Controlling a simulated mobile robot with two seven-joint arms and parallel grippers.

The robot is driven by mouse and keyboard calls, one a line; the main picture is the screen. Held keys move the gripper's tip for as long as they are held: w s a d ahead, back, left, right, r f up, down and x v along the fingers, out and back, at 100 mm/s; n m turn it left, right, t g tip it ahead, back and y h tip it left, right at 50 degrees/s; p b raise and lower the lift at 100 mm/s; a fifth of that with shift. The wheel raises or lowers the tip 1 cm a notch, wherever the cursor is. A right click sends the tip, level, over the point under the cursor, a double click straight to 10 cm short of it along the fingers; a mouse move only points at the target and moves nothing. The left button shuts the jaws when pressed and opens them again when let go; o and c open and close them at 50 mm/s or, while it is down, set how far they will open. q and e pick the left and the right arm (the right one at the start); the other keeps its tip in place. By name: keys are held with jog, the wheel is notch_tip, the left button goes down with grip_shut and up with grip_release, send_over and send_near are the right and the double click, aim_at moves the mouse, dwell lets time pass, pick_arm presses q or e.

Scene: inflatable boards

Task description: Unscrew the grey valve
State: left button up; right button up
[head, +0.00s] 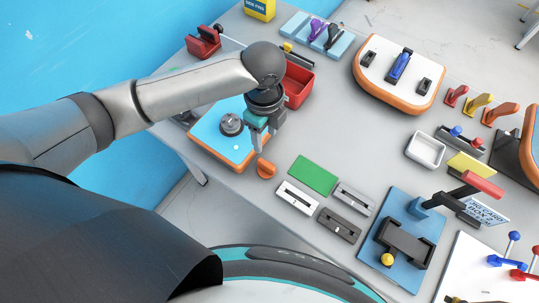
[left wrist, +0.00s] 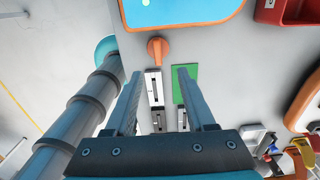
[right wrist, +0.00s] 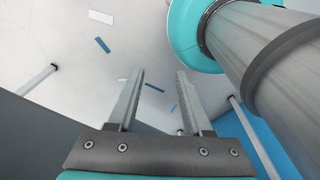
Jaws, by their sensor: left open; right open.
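The grey valve (head: 231,124) is a round dark-grey knob. It sits on a small blue board with an orange edge (head: 206,142) at the table's left end. My left gripper (head: 262,143) is open and empty, pointing down just right of the valve, near the board's right edge. An orange knob-shaped piece (head: 265,168) lies on the table below its fingertips; it also shows in the left wrist view (left wrist: 158,50), beyond the open left fingers (left wrist: 160,85). The valve is not in the left wrist view. My right gripper (right wrist: 160,75) is open and empty over the floor.
A red bin (head: 298,85) stands right behind my left gripper. A green card (head: 314,175) and slotted blocks (head: 297,197) lie to the right. A larger white board with an orange edge (head: 377,78) is farther back.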

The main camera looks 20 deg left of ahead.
pick_arm(q)
jog(key=f, duration=0.4)
jog(key=shift+s, duration=0.4)
send_over(263, 162)
jog(key=f, duration=0.2)
jog(key=f+b, duration=0.1)
jog(key=f, duration=0.1)
jog(key=shift+d, duration=0.35)
jog(key=shift+f, duration=0.5)
jog(key=shift+a+f, duration=0.1)
jog(key=shift+f, duration=0.25)
jog(key=shift+a+f, duration=0.15)
jog(key=shift+f, duration=2)
pick_arm(e)
jog(key=shift+s+f, duration=0.85)
jog(key=shift+s, duration=0.1)
pick_arm(q)
jog(key=shift+c, duration=0.3)
grip_shut()
pick_arm(e)
jog(key=shift+s, duration=0.15)
